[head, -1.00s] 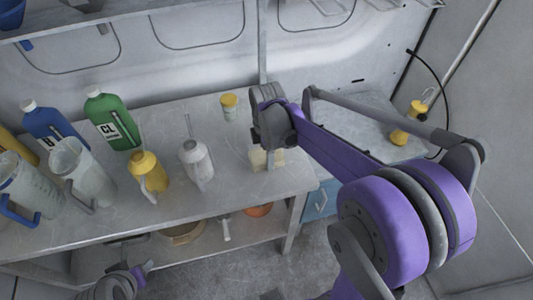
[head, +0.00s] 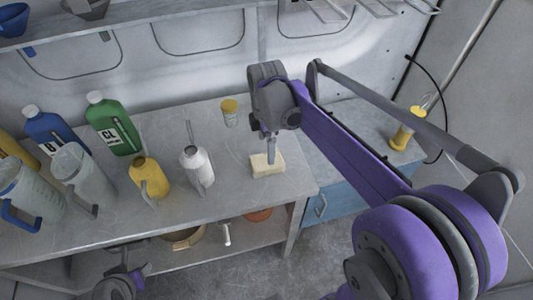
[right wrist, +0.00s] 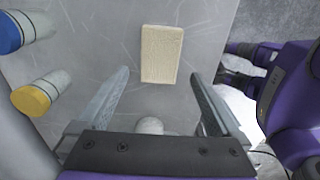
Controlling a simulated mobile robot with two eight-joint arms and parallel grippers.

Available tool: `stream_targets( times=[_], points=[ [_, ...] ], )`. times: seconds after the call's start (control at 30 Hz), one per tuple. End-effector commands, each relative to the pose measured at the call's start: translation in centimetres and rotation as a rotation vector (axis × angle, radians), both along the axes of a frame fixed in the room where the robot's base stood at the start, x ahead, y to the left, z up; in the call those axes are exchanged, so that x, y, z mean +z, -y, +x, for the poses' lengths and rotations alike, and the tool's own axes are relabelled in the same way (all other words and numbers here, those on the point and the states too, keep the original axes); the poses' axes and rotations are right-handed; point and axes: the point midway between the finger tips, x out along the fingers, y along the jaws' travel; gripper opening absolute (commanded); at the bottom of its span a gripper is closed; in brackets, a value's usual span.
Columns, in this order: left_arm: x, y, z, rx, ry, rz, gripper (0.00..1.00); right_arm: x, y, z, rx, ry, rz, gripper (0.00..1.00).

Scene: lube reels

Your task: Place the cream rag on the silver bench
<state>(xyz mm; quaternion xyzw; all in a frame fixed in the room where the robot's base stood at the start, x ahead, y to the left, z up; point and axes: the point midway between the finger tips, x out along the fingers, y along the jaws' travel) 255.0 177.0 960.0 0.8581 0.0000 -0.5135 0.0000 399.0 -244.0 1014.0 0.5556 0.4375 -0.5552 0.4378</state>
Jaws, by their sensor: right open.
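The cream rag (head: 267,165) is a pale block-like piece lying flat on the silver bench (head: 225,180), near its right end. In the right wrist view the rag (right wrist: 161,53) lies just beyond and between my fingertips, with bare bench around it. My right gripper (head: 271,157) is open and empty, pointing down above the rag's far edge; the rag seems clear of both fingers. My left gripper (head: 122,284) is low at the bottom left, in front of the bench, and its jaws are not clear.
A white oil can (head: 196,165), a yellow can (head: 149,178), a green bottle (head: 113,125) and clear jugs stand left of the rag. A yellow-topped jar (head: 230,113) stands behind it. A blue cabinet (head: 333,198) adjoins on the right. The bench front by the rag is clear.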

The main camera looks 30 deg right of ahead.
Motion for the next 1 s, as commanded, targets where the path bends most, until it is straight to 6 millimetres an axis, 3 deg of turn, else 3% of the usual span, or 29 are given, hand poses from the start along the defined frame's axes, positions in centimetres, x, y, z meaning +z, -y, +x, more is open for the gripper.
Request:
stream_targets(
  times=[0.2,0.43,0.57,0.8,1.0],
  points=[
    [0.4,0.0,0.2,0.000,0.003,0.000,0.50,3.5,0.0,0.0,0.000,0.000,0.000,1.00],
    [0.4,0.0,0.2,0.000,0.003,0.000,0.50,4.0,-0.9,-1.5,-0.110,0.042,-0.004,1.00],
    [0.4,0.0,0.2,0.000,0.003,0.000,0.50,2.6,-2.7,-4.7,-0.380,0.146,0.012,1.00],
    [0.4,0.0,0.2,0.000,0.003,0.000,0.50,-1.9,-5.6,-11.2,-0.971,0.347,0.169,1.00],
    [0.4,0.0,0.2,0.000,0.003,0.000,0.50,-4.6,-6.6,-13.9,-1.251,0.412,0.303,1.00]
  ],
)
